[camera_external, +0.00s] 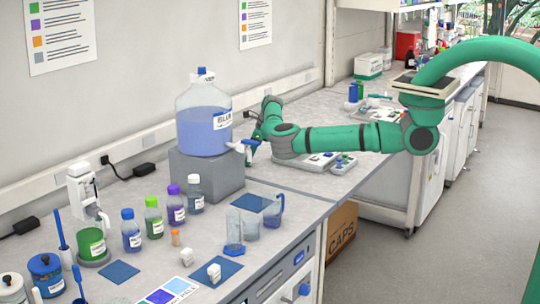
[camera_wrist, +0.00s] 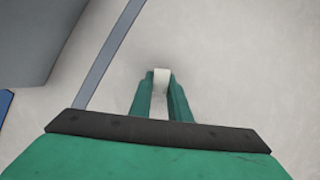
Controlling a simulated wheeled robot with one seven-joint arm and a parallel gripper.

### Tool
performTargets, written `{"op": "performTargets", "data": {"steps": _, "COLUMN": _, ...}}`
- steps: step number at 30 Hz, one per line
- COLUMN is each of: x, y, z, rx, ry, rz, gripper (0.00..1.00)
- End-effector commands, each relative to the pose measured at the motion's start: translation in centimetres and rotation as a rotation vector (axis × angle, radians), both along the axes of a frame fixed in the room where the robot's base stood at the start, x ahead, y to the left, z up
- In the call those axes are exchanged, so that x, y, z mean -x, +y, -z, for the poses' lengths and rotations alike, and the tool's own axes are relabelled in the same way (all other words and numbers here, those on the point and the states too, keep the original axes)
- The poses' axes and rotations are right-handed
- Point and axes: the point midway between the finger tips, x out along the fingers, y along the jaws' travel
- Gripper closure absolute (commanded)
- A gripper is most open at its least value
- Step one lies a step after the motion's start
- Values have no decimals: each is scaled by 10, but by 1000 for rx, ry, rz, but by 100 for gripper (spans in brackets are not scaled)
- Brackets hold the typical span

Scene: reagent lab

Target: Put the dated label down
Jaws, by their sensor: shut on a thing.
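In the wrist view my gripper (camera_wrist: 160,76) is shut on a small pale white piece (camera_wrist: 161,84), which appears to be the dated label. Its writing cannot be read from here. Pale worktop lies beyond the fingertips; I cannot tell whether the label touches it. In the external view my green arm reaches in from the right to the bench just right of the big blue-liquid carboy (camera_external: 204,118). There my gripper is partly hidden behind the carboy's tap, and the label cannot be made out.
The carboy stands on a grey block (camera_external: 206,174), which also shows in the wrist view (camera_wrist: 38,38). Bottles, clear beakers (camera_external: 234,228) and blue mats (camera_external: 119,271) occupy the near bench. Bare worktop surrounds the fingertips.

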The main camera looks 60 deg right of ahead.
Motion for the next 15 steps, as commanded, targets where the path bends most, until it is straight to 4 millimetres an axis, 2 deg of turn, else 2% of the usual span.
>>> {"op": "performTargets", "data": {"steps": 8, "x": 0, "y": 0, "z": 2, "rx": 0, "ry": 1, "rz": 0, "gripper": 100}}
{"op": "performTargets", "data": {"steps": 9, "x": 0, "y": 0, "z": 2, "rx": 0, "ry": 0, "rz": -1, "gripper": 81}}
{"op": "performTargets", "data": {"steps": 11, "x": 0, "y": 0, "z": 2, "rx": 0, "ry": 0, "rz": 0, "gripper": 67}}
{"op": "performTargets", "data": {"steps": 15, "x": 0, "y": 0, "z": 2, "rx": 0, "ry": 0, "rz": 0, "gripper": 65}}
